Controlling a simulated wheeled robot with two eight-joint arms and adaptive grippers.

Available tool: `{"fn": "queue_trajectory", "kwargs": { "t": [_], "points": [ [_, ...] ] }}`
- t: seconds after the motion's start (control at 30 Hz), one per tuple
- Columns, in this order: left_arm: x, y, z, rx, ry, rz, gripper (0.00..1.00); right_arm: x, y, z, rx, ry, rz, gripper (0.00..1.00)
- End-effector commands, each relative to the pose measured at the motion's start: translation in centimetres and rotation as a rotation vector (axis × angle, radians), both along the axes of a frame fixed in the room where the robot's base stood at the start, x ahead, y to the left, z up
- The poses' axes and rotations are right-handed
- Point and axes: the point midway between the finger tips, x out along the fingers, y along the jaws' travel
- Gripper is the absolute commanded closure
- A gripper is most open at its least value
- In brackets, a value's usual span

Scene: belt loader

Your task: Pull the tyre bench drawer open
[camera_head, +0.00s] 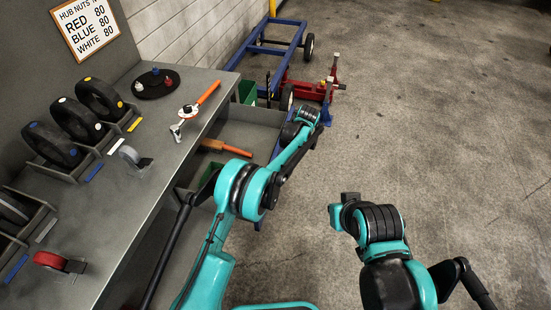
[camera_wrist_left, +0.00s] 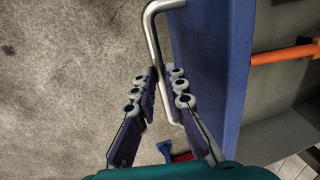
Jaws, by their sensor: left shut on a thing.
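The tyre bench drawer (camera_head: 248,133) stands open, out from the grey bench, with its grey inside showing. Its blue front (camera_wrist_left: 212,60) and bent silver bar handle (camera_wrist_left: 152,30) show in the left wrist view. My left gripper (camera_wrist_left: 162,76) is shut on the handle, with its fingers on either side of the bar. In the head view my left arm hides the handle and most of the fingers. My right gripper (camera_head: 343,208) is apart from the drawer, over the floor on the right; its fingers cannot be made out.
An orange-handled tool (camera_head: 225,148) lies in the drawer. The bench top (camera_head: 150,205) holds several wheels, a wrench (camera_head: 196,106) and a dark round tray (camera_head: 146,88). A red jack (camera_head: 308,91) and a blue frame cart (camera_head: 283,47) stand beyond the drawer. The floor at right is clear.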

Motion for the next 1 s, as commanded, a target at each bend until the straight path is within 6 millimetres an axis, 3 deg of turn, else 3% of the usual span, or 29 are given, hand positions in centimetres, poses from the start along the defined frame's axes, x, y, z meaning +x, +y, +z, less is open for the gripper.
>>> {"fn": "queue_trajectory", "kwargs": {
  "t": [0.23,0.67,0.7,0.77,1.0],
  "points": [
    [-0.7,-2.1,-0.1,0.0,0.0,-0.001,1.0,0.0,0.0,0.2,0.0,0.0,0.0,1.0],
    [-0.8,-2.4,-0.1,0.0,-0.001,0.0,1.0,0.0,0.0,0.2,0.0,0.0,0.0,1.0],
    [-0.8,-2.4,-0.1,0.0,-0.001,0.0,0.86,0.0,0.0,0.2,0.0,0.0,0.0,1.0],
    [-0.8,-2.4,-0.1,0.0,-0.001,0.0,0.7,0.0,0.0,0.2,0.0,0.0,0.0,1.0],
    [-0.8,-2.4,0.0,0.0,-0.001,0.0,0.67,0.0,0.0,0.2,0.0,0.0,0.0,1.0]
  ]
}}
